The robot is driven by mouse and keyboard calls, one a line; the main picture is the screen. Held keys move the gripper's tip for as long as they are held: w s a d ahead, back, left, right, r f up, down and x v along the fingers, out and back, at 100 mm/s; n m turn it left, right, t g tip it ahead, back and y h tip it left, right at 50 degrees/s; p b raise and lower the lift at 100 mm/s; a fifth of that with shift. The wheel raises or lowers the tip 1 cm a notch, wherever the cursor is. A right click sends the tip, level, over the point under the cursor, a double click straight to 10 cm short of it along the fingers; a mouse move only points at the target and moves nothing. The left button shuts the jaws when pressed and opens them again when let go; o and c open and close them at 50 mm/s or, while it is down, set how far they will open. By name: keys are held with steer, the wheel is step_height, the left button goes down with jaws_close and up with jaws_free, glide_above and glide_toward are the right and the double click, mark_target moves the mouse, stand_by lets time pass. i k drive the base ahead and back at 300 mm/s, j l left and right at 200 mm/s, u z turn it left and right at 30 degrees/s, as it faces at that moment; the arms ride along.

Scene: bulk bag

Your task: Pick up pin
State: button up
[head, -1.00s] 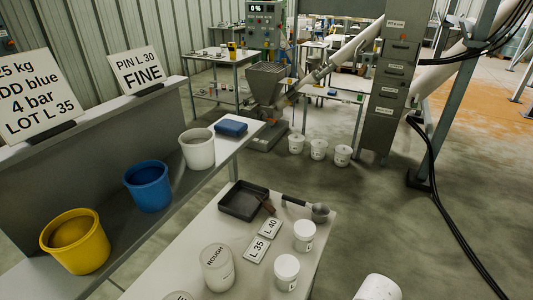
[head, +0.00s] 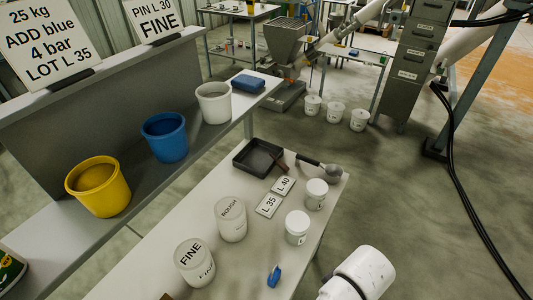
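I cannot make out a thing that is surely the pin. A small blue object (head: 273,275) lies near the table's right front edge; it is too small to tell what it is. Two white plates marked L 35 (head: 268,205) and L 40 (head: 284,185) lie on the white table (head: 150,268). Lidded jars marked FINE (head: 194,262) and ROUGH (head: 230,218) stand to their left and nearer. A white rounded part of my arm shows at the bottom right. My gripper is not in view.
A dark tray (head: 240,164), a scoop (head: 332,170) and two small white tubs (head: 316,194) (head: 296,227) are on the table. A shelf on the left bears yellow (head: 92,200), blue (head: 172,150) and white (head: 214,115) buckets. A black cable (head: 470,205) crosses the floor at right.

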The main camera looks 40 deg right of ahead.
mark_target(279, 162)
steer(key=i+l+u, duration=0.2)
steer(key=l, duration=0.8)
steer(key=i+l+u, duration=0.25)
steer(key=l, duration=0.75)
steer(key=l+u, duration=0.2)
steer(key=l, duration=0.85)
